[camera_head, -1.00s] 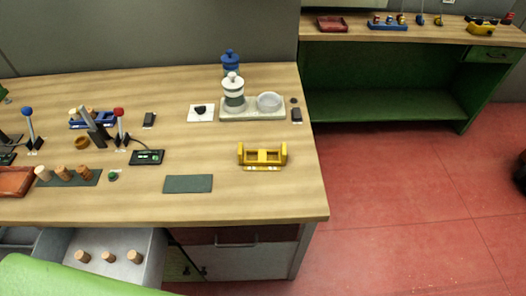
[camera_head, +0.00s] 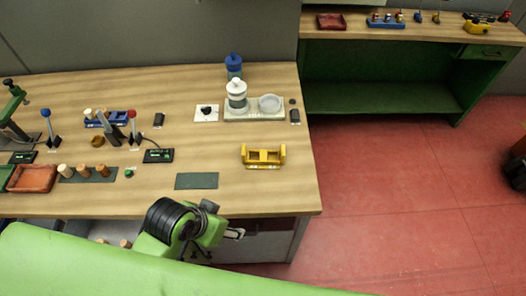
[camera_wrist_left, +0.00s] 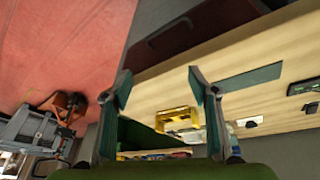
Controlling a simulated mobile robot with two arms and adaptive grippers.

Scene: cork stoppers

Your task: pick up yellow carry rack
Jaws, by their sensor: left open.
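The yellow carry rack (camera_head: 264,162) stands upright on the wooden table near its right end. It also shows in the left wrist view (camera_wrist_left: 176,114), between and beyond my fingers. My left gripper (camera_head: 236,234) is at the table's front edge in the head view, in front of and a little left of the rack, apart from it. In the left wrist view my left gripper (camera_wrist_left: 158,84) has its two fingers wide apart with nothing between them. My right gripper is in neither current view.
A dark green mat (camera_head: 197,181) lies left of the rack. A pale tray (camera_head: 253,117) with a white-topped jar and a dish stands behind it. A red tray (camera_head: 33,178) and several corks are at the left. Bare wood surrounds the rack.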

